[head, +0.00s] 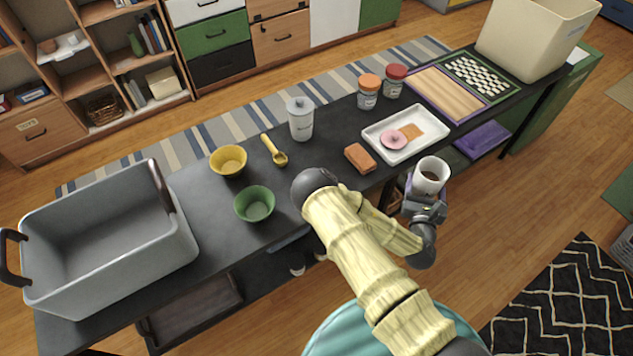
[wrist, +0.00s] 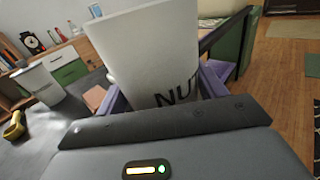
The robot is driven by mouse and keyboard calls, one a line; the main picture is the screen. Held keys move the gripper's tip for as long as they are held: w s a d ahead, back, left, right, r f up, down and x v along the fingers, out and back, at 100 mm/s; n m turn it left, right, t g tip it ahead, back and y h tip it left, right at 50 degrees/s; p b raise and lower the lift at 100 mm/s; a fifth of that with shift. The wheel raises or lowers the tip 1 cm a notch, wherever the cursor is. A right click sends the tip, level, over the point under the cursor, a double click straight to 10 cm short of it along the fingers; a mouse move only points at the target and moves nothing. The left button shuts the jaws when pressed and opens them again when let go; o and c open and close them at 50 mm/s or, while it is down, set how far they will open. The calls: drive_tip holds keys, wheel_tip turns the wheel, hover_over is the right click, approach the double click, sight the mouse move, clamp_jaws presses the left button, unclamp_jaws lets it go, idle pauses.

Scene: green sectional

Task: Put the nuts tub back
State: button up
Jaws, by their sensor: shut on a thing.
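The nuts tub (head: 431,176) is a white open-topped tub with something brown inside. My gripper (head: 425,192) is shut on it and holds it roughly upright, just off the near edge of the dark table. In the wrist view the tub (wrist: 150,45) fills the middle, with the letters "NU" low on its side. The purple fingers of my gripper (wrist: 162,88) stand on either side of it. The tub hides part of what lies behind it.
On the dark table (head: 330,140) stand a white lidded canister (head: 301,120), two jars with orange (head: 368,92) and red (head: 393,81) lids, a white tray (head: 406,132), a brown block (head: 360,158), yellow and green bowls, a scoop (head: 274,151), a grey bin (head: 110,245) and a cream bin (head: 530,40).

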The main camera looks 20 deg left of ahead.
drive_tip(key=a+r+n+g+y+b, duration=0.1)
drive_tip(key=a+r+n+y+b, duration=0.1)
drive_tip(key=a, duration=1.3)
drive_tip(key=a+r+n+g+y+b, duration=0.1)
drive_tip(key=a+y+b, duration=0.4)
drive_tip(key=a, duration=1.1)
drive_tip(key=shift+r+n+y+b, duration=0.35)
drive_tip(key=shift+r+n, duration=0.5)
drive_tip(key=shift+n, duration=0.25)
drive_tip(key=shift+f, duration=0.1)
wheel_tip(320, 180, down, 6)
drive_tip(key=shift+f, duration=0.1)
drive_tip(key=shift+f, duration=1.85)
